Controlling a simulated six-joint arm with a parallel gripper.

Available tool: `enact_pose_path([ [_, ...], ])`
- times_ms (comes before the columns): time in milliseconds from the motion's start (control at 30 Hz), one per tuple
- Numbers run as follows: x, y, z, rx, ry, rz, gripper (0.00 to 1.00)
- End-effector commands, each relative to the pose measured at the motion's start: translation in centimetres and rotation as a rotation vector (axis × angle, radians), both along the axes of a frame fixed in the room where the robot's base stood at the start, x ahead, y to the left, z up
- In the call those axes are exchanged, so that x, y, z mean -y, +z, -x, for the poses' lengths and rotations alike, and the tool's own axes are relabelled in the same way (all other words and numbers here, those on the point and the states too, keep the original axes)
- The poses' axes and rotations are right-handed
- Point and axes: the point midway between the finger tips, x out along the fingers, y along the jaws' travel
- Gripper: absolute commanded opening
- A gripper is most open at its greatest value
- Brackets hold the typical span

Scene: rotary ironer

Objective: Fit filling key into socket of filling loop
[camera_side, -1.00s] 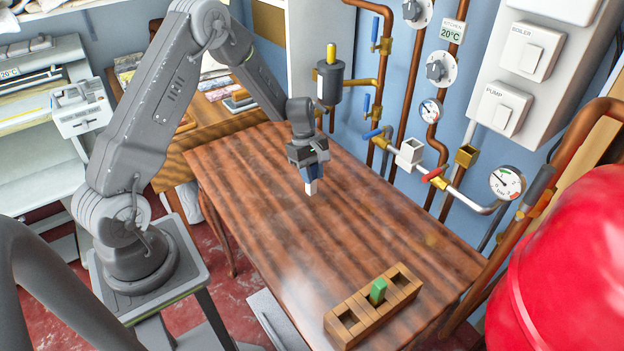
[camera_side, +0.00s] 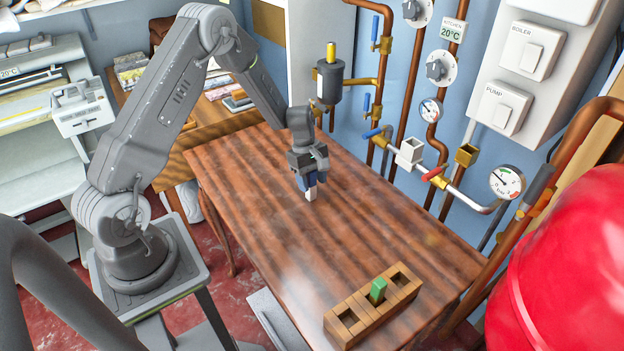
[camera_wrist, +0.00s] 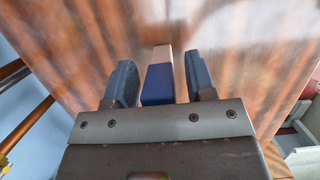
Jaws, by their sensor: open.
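The filling key appears to be the blue block with a pale tip (camera_wrist: 158,84) between my fingers in the wrist view. In the side view its pale end (camera_side: 311,195) points down close to the tabletop; whether it touches is not clear. My gripper (camera_side: 312,181) hangs over the back of the table. Its jaws are open, one finger each side of the blue block, with narrow gaps in the wrist view. A white square open-topped socket (camera_side: 411,150) sits on the wall pipework, right of my gripper; I take it as the filling loop's socket.
A wooden rack (camera_side: 349,322) with a green block (camera_side: 378,289) stands at the table's front. A brass square fitting (camera_side: 467,155), red-handled valve (camera_side: 434,173) and gauge (camera_side: 506,183) line the wall. A red vessel (camera_side: 570,265) fills the right. The middle of the table is clear.

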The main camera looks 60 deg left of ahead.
Motion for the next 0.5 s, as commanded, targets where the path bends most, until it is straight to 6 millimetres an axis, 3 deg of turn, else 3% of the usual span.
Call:
enact_pose_path([
  [167, -0.2, 1.0, 0.0, 0.002, 0.001, 0.0, 0.5],
  [500, -2.0, 7.5, -0.1, 0.005, 0.001, -0.002, 0.5],
])
